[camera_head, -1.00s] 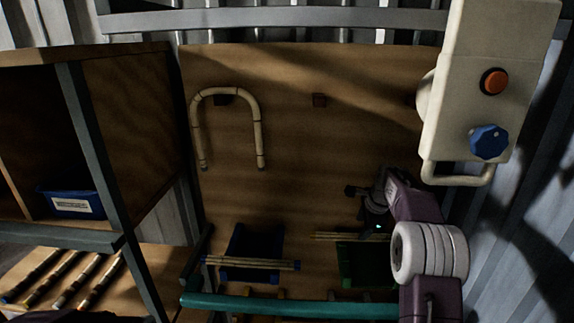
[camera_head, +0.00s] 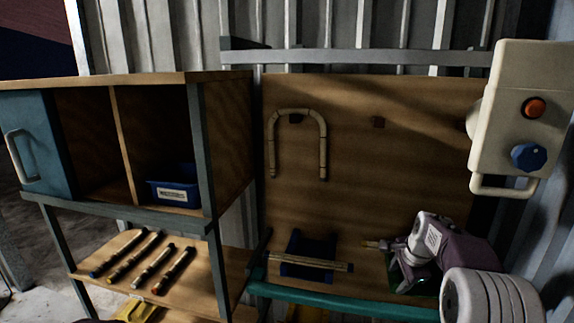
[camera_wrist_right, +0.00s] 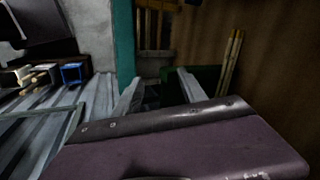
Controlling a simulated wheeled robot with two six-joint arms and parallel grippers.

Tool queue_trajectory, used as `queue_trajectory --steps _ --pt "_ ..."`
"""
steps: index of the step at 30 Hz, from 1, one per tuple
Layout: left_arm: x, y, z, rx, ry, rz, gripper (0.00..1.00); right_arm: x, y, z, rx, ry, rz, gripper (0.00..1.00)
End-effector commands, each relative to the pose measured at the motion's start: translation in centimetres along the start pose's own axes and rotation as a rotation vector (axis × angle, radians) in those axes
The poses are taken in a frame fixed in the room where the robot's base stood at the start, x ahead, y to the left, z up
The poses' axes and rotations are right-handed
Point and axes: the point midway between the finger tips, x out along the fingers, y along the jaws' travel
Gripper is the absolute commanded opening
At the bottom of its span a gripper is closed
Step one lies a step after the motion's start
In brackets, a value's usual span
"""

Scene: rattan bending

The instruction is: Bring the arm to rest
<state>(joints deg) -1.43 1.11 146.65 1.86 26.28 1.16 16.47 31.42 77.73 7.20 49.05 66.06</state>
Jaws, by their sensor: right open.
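My right arm comes in from the lower right of the head view. Its gripper (camera_head: 392,264) is low in front of the wooden backboard, by the green holder (camera_head: 428,286), which it partly hides. In the right wrist view the two fingers (camera_wrist_right: 160,96) stand apart with nothing between them. The green holder (camera_wrist_right: 205,80) shows past the fingers, with thin rattan poles (camera_wrist_right: 231,62) to its right. I cannot tell whether the gripper touches the holder. My left gripper is not in view.
A bent rattan cane (camera_head: 298,112) hangs on the backboard (camera_head: 400,170). Rattan poles (camera_head: 310,264) lie on a blue holder (camera_head: 310,246). A control box (camera_head: 508,125) hangs at right. The left shelf holds a blue bin (camera_head: 173,194) and several dark-ended sticks (camera_head: 145,258).

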Motion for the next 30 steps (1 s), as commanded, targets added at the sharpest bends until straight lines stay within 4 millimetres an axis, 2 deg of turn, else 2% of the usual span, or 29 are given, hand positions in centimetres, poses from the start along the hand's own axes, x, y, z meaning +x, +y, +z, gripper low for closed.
queue_trajectory --steps 5,11,18,23,24,25,30 --pt "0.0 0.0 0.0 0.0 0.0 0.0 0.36 0.1 3.1 3.1 -0.24 -0.01 0.029 0.49" --pt "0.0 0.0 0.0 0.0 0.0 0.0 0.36 0.0 8.7 7.3 -0.611 -0.034 0.065 0.49" --pt "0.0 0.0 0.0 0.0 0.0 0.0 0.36 -0.6 18.5 12.1 -1.154 -0.091 0.101 0.49" --pt "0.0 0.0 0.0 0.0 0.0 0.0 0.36 -1.1 25.2 14.2 -1.48 -0.138 0.108 0.49" --pt "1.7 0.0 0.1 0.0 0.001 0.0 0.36 0.5 26.5 14.5 -1.516 -0.146 0.109 0.49" --pt "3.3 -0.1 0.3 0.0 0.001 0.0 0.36 2.0 27.0 14.5 -1.508 -0.149 0.113 0.49" --pt "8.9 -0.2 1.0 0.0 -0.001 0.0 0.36 7.2 29.8 14.9 -1.493 -0.176 0.134 0.49"
